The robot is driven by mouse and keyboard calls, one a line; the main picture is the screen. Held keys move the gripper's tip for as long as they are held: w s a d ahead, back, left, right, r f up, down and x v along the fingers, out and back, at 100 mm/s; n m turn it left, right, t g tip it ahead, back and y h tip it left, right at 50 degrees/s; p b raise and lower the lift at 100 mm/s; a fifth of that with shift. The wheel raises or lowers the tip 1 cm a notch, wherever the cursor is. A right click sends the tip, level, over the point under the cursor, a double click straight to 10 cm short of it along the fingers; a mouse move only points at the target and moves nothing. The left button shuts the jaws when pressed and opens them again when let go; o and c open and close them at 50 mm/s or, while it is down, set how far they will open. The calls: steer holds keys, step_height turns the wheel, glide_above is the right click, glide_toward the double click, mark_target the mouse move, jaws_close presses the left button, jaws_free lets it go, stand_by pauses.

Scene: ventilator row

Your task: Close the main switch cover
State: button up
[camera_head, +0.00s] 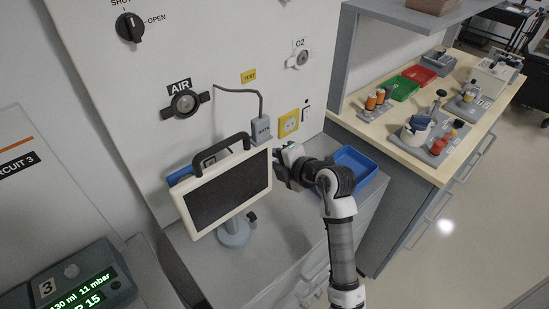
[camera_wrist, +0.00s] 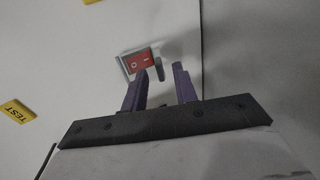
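The main switch shows in the wrist view as a red rocker (camera_wrist: 141,62) with white marks in a grey frame on the pale panel. A grey upright part (camera_wrist: 159,71) stands out at its right side; it may be the cover, but I cannot tell its angle. In the head view, my gripper (camera_head: 279,167) is beside the monitor's right edge, and I cannot make out the red switch.
A monitor (camera_head: 228,190) on a stand is close left of my gripper. A blue tray (camera_head: 355,160) lies behind my wrist. A TEST label (camera_wrist: 16,111) shows at left.

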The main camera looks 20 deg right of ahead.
jaws_close()
steer(key=f+t+b, duration=0.1)
steer(key=b, duration=0.2)
steer(key=w+t+y+b, duration=0.1)
steer(key=t+b, duration=0.1)
steer(key=b, duration=0.2)
steer(key=f+t+b, duration=0.1)
steer(key=b, duration=0.2)
steer(key=shift+w+a+f+t+y+b, duration=0.3)
steer(key=shift+w, duration=0.1)
steer(key=shift+o, duration=0.3)
jaws_free()
